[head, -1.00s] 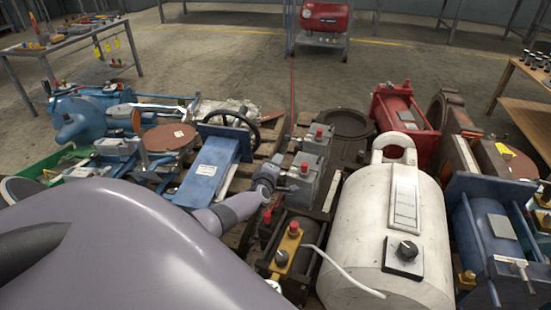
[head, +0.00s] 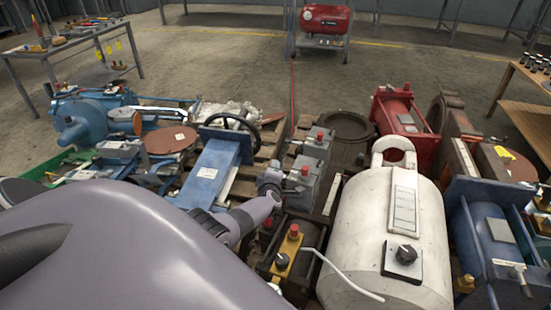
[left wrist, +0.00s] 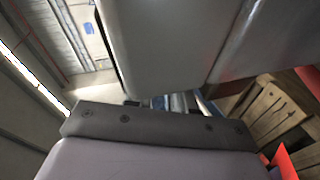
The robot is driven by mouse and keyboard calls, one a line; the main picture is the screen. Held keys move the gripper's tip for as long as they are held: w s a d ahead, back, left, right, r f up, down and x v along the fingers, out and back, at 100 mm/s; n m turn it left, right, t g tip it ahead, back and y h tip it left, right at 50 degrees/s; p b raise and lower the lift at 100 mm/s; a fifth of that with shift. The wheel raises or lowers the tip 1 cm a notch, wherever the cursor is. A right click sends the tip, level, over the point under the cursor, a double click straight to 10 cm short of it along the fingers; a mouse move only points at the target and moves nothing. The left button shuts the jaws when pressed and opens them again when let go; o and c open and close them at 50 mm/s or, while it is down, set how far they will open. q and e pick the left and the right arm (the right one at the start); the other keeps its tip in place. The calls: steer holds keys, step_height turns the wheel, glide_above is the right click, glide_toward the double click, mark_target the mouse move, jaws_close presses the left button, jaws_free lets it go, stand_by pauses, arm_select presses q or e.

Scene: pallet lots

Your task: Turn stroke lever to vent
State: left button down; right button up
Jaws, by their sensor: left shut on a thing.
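My left gripper (head: 290,188) reaches in from the lower left, low beside a grey box with a red knob (head: 306,168). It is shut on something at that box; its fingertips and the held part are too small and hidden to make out. I cannot make out a stroke lever or a vent mark. The left wrist view shows the dark grey gripper body and large grey faces (left wrist: 180,45) close in front, hiding what is held. My right gripper is not in view.
A second grey box with a red knob (head: 318,138) stands just behind. A white tank (head: 375,220) with a black dial stands close on the right, with a thin white rod in front. A blue unit with a handwheel (head: 215,165) stands left. Open floor lies behind the pallets.

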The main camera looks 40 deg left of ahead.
arm_select(q)
steer(key=shift+s+a+n+g+y, duration=0.15)
steer(key=shift+s+n+g+y, duration=0.1)
steer(key=shift+n+g+y, duration=0.3)
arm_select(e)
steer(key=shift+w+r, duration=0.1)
arm_select(q)
steer(key=c, duration=1.1)
jaws_free()
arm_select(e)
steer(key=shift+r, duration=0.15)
arm_select(q)
steer(key=p+v, duration=0.6)
steer(key=v, duration=0.1)
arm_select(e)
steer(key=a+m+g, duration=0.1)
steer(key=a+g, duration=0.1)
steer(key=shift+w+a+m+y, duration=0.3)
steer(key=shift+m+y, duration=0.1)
